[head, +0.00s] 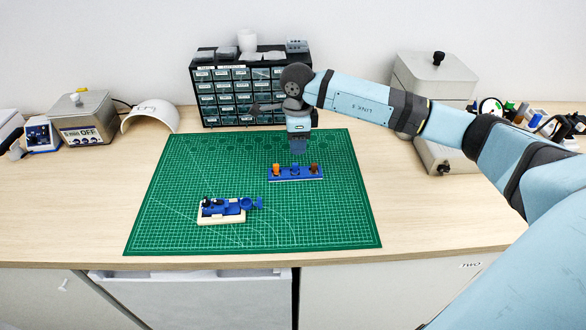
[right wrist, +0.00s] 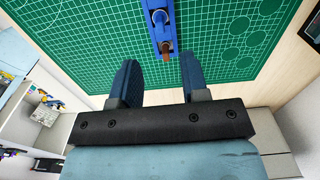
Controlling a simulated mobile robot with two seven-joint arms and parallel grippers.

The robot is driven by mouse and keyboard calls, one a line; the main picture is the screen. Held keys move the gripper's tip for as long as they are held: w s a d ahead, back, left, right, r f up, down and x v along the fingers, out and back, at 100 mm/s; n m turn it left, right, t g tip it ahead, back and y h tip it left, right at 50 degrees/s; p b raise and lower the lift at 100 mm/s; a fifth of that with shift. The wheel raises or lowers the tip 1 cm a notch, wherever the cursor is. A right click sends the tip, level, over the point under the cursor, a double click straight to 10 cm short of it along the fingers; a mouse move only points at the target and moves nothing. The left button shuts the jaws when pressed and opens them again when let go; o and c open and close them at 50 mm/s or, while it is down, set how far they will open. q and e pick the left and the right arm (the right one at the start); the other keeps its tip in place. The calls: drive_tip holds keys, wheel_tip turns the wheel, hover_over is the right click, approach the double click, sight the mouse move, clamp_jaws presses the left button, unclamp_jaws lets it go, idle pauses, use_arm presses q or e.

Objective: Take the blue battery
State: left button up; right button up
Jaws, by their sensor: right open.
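The blue battery (head: 295,169) stands in the middle of a blue holder (head: 296,177) on the green mat, between an orange piece (head: 277,169) and a brown piece (head: 314,168). My right gripper (head: 298,150) hangs pointing down just behind and above the holder, empty. In the right wrist view its two fingers (right wrist: 160,82) are apart. There the brown piece (right wrist: 167,48) is nearest the fingers, the blue battery (right wrist: 160,17) lies farther up, and the orange piece is out of frame. My left gripper is not in view.
A cream block with blue parts (head: 222,217) lies front left on the green mat (head: 340,225). A black drawer cabinet (head: 235,95) stands behind my right gripper. Grey boxes and small items stand at both sides. The mat's front right is clear.

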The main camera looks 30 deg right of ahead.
sight(295, 163)
wheel_tip(295, 163, down, 8)
drive_tip(key=shift+w+a+f+p, duration=0.15)
drive_tip(key=shift+f+p, duration=0.1)
drive_tip(key=shift+p, duration=0.35)
clamp_jaws()
